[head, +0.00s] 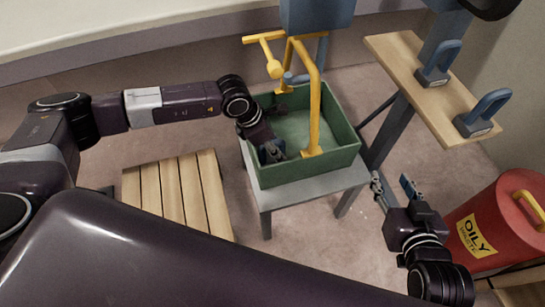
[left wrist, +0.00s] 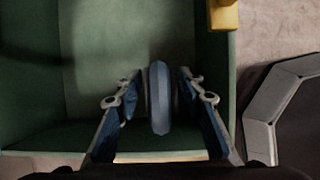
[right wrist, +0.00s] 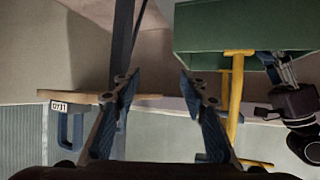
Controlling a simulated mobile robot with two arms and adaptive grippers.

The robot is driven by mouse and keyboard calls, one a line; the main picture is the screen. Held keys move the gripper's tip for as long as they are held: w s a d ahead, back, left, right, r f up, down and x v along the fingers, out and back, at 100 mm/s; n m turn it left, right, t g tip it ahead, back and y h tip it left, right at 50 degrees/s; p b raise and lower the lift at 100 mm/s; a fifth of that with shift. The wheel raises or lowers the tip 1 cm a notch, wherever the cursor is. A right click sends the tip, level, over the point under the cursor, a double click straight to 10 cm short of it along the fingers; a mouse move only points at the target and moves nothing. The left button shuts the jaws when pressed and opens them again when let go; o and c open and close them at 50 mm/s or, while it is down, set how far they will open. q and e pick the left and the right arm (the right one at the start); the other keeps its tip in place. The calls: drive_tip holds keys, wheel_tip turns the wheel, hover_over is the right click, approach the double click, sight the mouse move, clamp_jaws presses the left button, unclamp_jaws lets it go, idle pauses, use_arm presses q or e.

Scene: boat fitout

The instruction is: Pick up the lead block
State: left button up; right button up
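One blue-grey lead block with a loop handle is in the green crate (head: 300,172); in the left wrist view its handle (left wrist: 159,98) is seen edge-on. My left gripper (head: 272,152) reaches down into the crate at its left side. Its fingers (left wrist: 160,85) are open, one on each side of the handle, with small gaps showing. The block's base is hidden. Two similar blocks (head: 438,65) (head: 483,113) stand on a wooden shelf at the right. My right gripper (head: 393,186) is open and empty, right of the crate; its open fingers show in the right wrist view (right wrist: 158,80).
The crate stands on a grey table (head: 281,196). A yellow bent pipe (head: 314,100) rises over the crate. A slatted wooden bench (head: 180,195) is at the left. A red oily-waste bin (head: 500,225) is beside my right gripper. The wooden shelf (head: 405,58) is on a blue post.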

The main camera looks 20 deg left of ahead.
use_arm(q)
drive_tip(key=shift+x, duration=1.1)
clamp_jaws()
use_arm(e)
drive_tip(key=w+r, duration=0.1)
drive_tip(key=w+a+r+t, duration=0.1)
drive_tip(key=r, duration=0.1)
drive_tip(key=shift+r+t+y, duration=0.1)
drive_tip(key=shift+t+y, duration=0.2)
use_arm(q)
drive_tip(key=shift+w+r, duration=0.2)
